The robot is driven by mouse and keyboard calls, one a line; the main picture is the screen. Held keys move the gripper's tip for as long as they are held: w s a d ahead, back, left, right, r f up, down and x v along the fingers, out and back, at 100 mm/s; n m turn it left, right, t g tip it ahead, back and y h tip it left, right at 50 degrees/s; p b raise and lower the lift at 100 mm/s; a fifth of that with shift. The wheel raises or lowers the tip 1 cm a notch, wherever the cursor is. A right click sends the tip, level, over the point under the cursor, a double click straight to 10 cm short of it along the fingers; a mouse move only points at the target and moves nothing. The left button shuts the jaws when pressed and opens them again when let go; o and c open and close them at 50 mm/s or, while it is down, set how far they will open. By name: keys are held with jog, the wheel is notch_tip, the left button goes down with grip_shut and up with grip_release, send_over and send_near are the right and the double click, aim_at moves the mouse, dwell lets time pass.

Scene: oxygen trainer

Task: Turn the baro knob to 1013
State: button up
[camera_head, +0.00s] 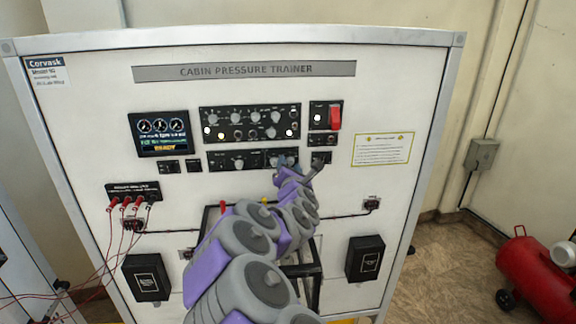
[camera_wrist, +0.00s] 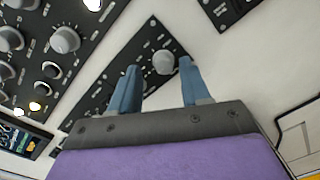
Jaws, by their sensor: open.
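The trainer board (camera_head: 300,90) fills the middle of the head view. Its lower black panel (camera_head: 220,160) bears small knobs; my gripper (camera_head: 283,162) is in front of the panel's right end. In the wrist view, a round grey knob (camera_wrist: 164,62) sits on that panel. My gripper (camera_wrist: 158,66) is open, its blue fingers on either side of this knob with a visible gap on each side. The knob's labels are too small to read, so I cannot confirm that it is the baro knob, nor its setting.
A larger panel (camera_head: 250,124) with several knobs and lit lamps lies just above. A red guarded switch (camera_head: 335,117) is at the upper right, a display (camera_head: 159,133) at the left. Red cables (camera_head: 124,225) hang at lower left. A red tank (camera_head: 540,275) stands on the floor at right.

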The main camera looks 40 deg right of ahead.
jog(key=shift+d, duration=0.3)
jog(key=shift+d+f, duration=0.15)
jog(key=shift+d, duration=0.25)
jog(key=shift+c, duration=2)
jog(key=shift+a, duration=0.4)
jog(key=c, duration=0.3)
grip_shut()
